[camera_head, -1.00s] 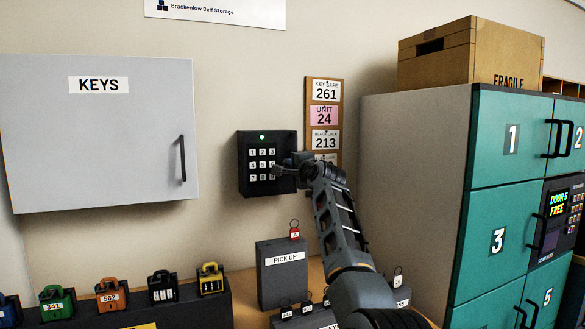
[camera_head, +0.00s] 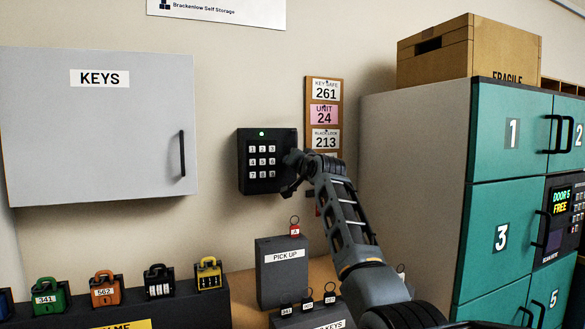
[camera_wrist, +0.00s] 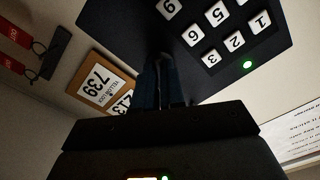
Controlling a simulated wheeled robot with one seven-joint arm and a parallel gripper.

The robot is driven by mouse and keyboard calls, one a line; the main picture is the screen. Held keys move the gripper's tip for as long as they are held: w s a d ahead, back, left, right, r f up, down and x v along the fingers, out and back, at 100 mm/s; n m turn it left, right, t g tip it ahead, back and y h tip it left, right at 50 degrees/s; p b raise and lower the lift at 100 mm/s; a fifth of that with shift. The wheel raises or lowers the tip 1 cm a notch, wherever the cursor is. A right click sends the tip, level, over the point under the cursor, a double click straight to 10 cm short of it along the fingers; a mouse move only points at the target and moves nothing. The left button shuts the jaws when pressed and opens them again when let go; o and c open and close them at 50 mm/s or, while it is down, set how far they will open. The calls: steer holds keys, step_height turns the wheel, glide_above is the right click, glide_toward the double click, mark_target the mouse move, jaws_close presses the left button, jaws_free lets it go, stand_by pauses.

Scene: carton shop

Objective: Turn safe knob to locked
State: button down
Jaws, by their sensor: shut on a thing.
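The black key safe (camera_head: 245,162) is on the wall, with white number keys and a lit green light. It also shows upside down in the wrist view (camera_wrist: 235,72). My gripper (camera_head: 290,172) is at the right part of the safe's front, beside the keys. In the wrist view, my gripper (camera_wrist: 161,75) has its dark fingers close together against the safe face. It is shut on the safe knob, which the fingers hide, so I cannot read the knob's position.
A code board (camera_head: 324,110) hangs right of the safe. A white KEYS cabinet (camera_head: 100,130) is at left, shut. Below stand a PICK UP box (camera_head: 283,280) and several coloured padlocks, including a green one (camera_head: 48,298). Teal lockers (camera_head: 500,215) stand at right.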

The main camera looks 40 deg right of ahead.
steer(key=n+b, duration=0.1)
steer(key=n, duration=0.5)
steer(key=shift+f+n+b, duration=0.1)
steer(key=shift+n+b, duration=0.2)
stand_by(0.4)
steer(key=c, duration=1.2)
jaws_free()
steer(key=shift+s, duration=0.1)
steer(key=b+v, duration=0.1)
steer(key=v, duration=0.6)
steer(key=shift+s+a, duration=0.1)
steer(key=shift+s, duration=0.2)
